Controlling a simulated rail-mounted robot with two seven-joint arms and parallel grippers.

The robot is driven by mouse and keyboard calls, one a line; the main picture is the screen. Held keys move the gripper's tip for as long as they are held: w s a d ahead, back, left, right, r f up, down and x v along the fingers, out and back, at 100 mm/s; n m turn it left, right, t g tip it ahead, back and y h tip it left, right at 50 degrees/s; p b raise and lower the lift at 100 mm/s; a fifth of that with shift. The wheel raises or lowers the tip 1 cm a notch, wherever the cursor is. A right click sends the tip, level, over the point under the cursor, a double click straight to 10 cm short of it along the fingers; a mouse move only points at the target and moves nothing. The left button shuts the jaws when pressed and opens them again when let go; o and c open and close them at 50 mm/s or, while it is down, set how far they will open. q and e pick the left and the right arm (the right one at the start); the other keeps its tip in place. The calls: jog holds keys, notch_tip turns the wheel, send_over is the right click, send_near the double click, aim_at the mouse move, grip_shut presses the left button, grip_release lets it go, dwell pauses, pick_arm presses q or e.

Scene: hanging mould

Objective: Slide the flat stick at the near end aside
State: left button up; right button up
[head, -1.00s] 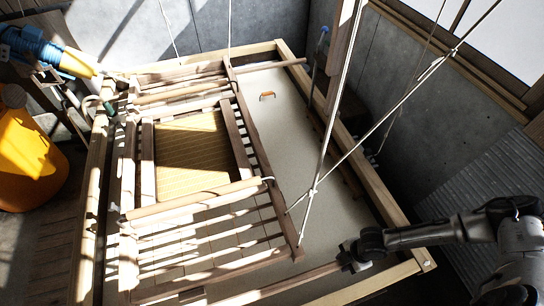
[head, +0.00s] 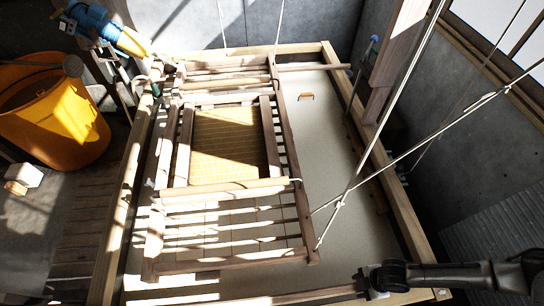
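The flat stick (head: 300,297) lies along the bottom edge of the head view, close to the near side of the vat frame. It runs from lower left up to my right gripper, and the picture edge cuts off part of it. My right gripper (head: 366,284) is at the stick's right end, by the near right corner of the frame. Its fingers meet the stick end, but they are small and dark, so their gap is not clear. The slatted wooden mould (head: 225,261) hangs just beyond the stick. My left gripper is not in view.
Ropes (head: 341,202) run down to the mould's right side. The pale vat surface (head: 325,140) is open right of the mould. An orange tub (head: 68,130) stands at the left. A blue and yellow device (head: 105,25) is at the upper left.

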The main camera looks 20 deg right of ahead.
jog(key=shift+o, duration=0.3)
jog(key=shift+s+a, duration=0.15)
jog(key=shift+s, duration=0.15)
jog(key=shift+r, duration=0.55)
jog(key=w+v, duration=0.1)
jog(key=v, duration=1.1)
jog(key=shift+s+d+r+p, duration=0.3)
jog(key=shift+d, duration=0.15)
jog(key=shift+c, duration=0.2)
